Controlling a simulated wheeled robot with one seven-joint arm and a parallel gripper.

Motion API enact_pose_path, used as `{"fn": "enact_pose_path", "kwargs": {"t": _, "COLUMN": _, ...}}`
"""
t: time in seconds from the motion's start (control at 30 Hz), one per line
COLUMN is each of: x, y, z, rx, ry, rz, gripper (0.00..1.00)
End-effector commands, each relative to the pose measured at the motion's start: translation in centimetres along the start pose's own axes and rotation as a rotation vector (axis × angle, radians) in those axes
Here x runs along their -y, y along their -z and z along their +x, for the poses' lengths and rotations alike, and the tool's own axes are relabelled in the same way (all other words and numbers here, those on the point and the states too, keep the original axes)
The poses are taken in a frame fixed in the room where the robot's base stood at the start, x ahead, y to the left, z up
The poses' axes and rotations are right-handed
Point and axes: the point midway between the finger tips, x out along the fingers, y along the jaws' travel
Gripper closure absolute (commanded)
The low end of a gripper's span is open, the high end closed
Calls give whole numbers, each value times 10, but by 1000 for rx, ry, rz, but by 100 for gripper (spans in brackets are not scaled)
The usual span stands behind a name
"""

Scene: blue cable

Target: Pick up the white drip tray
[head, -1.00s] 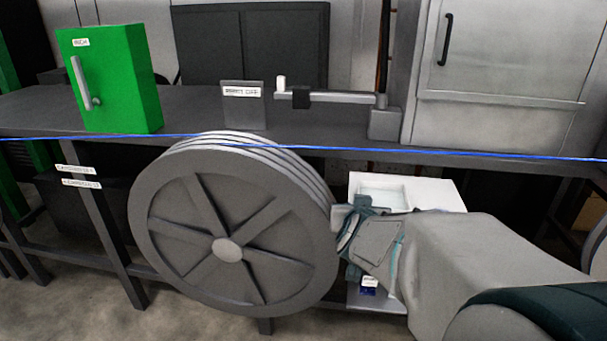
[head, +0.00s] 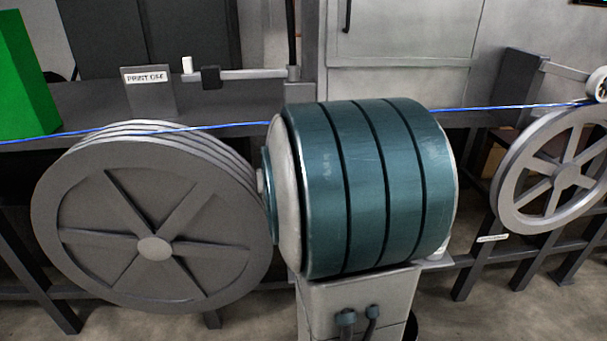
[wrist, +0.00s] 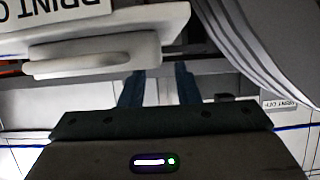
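In the wrist view, a white piece with a rounded lip (wrist: 95,58) and a black "PRINT" label, upside down, fills the upper left. I cannot tell whether it is the drip tray or part of the printing unit. My gripper (wrist: 160,75) shows two dark teal fingers, apart, with nothing visible between them. The lip lies just beyond and left of the fingertips; I cannot tell whether they touch.
A large grey spoked wheel (head: 152,225) stands left and also shows in the wrist view (wrist: 285,50). A smaller wheel (head: 553,172) is at right. A blue cable (head: 215,127) runs across. A "PRINT OFF" sign (head: 148,90) and green cabinet (head: 22,80) stand on the bench.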

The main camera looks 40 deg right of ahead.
Motion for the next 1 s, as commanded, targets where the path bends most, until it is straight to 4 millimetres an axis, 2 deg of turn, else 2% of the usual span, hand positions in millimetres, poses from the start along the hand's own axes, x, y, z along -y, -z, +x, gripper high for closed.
{"fn": "enact_pose_path", "kwargs": {"t": 0.1, "x": -1, "y": -4, "z": 16, "rx": 3, "ry": -2, "rz": -3, "gripper": 71}}
{"fn": "enact_pose_path", "kwargs": {"t": 0.3, "x": -1, "y": -3, "z": 34, "rx": 2, "ry": -2, "rz": -2, "gripper": 71}}
{"fn": "enact_pose_path", "kwargs": {"t": 0.6, "x": -1, "y": -3, "z": 38, "rx": 1, "ry": 0, "rz": 0, "gripper": 71}}
{"fn": "enact_pose_path", "kwargs": {"t": 0.63, "x": -1, "y": -3, "z": 38, "rx": 0, "ry": 0, "rz": 0, "gripper": 74}}
{"fn": "enact_pose_path", "kwargs": {"t": 0.73, "x": -1, "y": -3, "z": 38, "rx": 0, "ry": 0, "rz": 0, "gripper": 100}}
{"fn": "enact_pose_path", "kwargs": {"t": 1.0, "x": -1, "y": -3, "z": 38, "rx": 1, "ry": -1, "rz": 0, "gripper": 100}}
